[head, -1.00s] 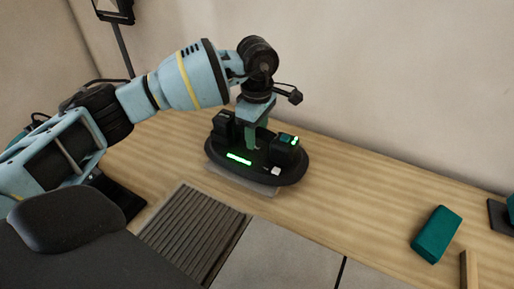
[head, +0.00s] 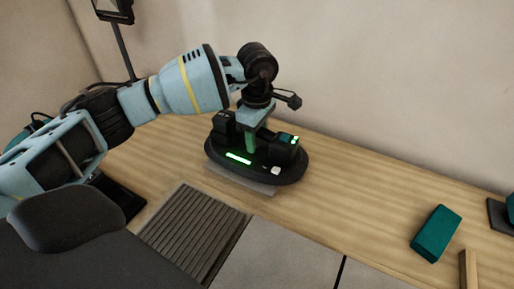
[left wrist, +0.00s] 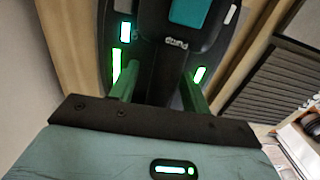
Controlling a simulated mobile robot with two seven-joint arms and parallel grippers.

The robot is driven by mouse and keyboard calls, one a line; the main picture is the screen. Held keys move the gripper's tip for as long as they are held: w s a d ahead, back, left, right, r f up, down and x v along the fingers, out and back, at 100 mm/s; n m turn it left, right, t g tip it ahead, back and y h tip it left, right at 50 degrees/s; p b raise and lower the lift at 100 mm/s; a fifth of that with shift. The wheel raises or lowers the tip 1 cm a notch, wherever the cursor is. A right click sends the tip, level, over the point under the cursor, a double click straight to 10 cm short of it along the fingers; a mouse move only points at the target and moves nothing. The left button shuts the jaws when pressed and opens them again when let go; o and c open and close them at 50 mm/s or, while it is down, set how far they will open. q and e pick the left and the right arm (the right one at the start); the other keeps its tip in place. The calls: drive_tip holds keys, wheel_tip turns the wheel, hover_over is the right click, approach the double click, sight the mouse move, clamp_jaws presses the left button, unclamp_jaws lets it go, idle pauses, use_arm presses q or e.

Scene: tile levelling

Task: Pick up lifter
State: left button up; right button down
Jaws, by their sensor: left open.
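The lifter (head: 232,172) is a black oval device with raised black blocks and green lights. It sits on the wooden bench, partly over a pale flat piece (head: 270,189). My left gripper (head: 251,146) points down into the middle of the lifter. In the left wrist view, its two green fingers (left wrist: 158,76) are apart, one on either side of the lifter's dark central bar (left wrist: 170,68), which bears white lettering. I cannot tell whether the fingertips touch the bar. My right gripper is not in view.
A ribbed dark grey panel (head: 193,233) and pale grey tiles (head: 282,256) lie in front of the lifter. A teal block (head: 436,233) and a wooden strip (head: 468,268) are at the right. The wooden bench (head: 365,190) between lifter and block is clear.

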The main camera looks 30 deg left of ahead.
use_arm(q)
clamp_jaws()
drive_tip(key=shift+w+r, duration=0.15)
drive_tip(key=shift+r, duration=0.8)
wheel_tip(320, 180, up, 2)
drive_tip(key=shift+s+r, duration=0.2)
drive_tip(key=s+d, duration=0.2)
drive_tip(key=s, duration=0.5)
drive_tip(key=s+d+r, duration=0.1)
drive_tip(key=s+d, duration=0.1)
drive_tip(key=s, duration=0.6)
drive_tip(key=shift+d+r+b, duration=0.15)
drive_tip(key=shift+d+b, duration=0.2)
drive_tip(key=shift+b, duration=0.05)
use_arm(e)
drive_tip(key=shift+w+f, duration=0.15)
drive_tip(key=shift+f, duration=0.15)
use_arm(q)
drive_tip(key=shift+r, duration=0.15)
